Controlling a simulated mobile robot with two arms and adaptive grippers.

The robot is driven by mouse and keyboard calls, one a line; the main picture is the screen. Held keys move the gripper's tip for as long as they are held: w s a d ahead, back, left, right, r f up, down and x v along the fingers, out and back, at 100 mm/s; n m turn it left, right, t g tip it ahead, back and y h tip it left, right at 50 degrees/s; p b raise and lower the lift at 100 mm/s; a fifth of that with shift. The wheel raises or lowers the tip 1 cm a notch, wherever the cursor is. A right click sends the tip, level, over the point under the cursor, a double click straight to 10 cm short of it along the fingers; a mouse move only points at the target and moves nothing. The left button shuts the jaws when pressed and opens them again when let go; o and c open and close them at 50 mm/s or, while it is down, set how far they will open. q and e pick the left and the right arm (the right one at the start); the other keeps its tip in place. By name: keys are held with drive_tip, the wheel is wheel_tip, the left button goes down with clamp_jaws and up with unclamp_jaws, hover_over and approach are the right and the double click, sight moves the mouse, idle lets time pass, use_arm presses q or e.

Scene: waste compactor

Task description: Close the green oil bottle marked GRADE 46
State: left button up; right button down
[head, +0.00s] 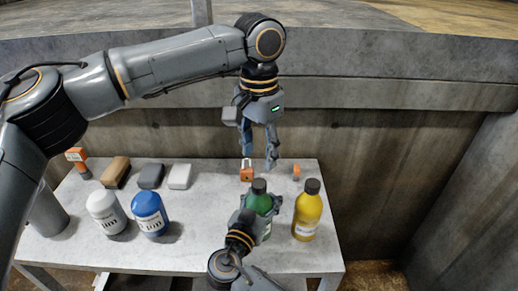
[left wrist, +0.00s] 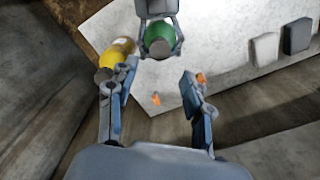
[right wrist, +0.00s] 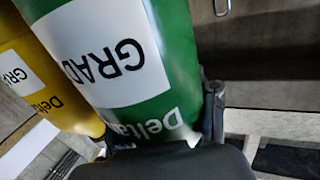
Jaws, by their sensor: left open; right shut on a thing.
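The green bottle (head: 258,203) stands upright near the right part of the table, with a dark top (head: 259,186); I cannot tell whether this is a fully seated cap. My right gripper (head: 252,218) is shut around its body. In the right wrist view the green bottle (right wrist: 165,50) fills the middle, its white label reading "GRAD..."; the number is out of sight. In the left wrist view the green bottle (left wrist: 162,42) shows from above between the right gripper's fingers. My left gripper (head: 259,160) is open and empty, pointing down above the table's back edge, behind the bottle.
A yellow bottle (head: 307,212) with a dark cap stands close to the right. Small orange pieces (head: 247,174) (head: 296,172) lie near the back edge. White (head: 106,213) and blue (head: 150,212) bottles and several blocks (head: 150,176) are at the left. A concrete wall (head: 370,150) rises behind.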

sight(259, 183)
use_arm(q)
drive_tip(key=shift+f, duration=0.15)
drive_tip(key=shift+f, duration=3.9)
clamp_jaws()
drive_tip(key=shift+o, duration=0.7)
unclamp_jaws()
wheel_tip(259, 183, up, 12)
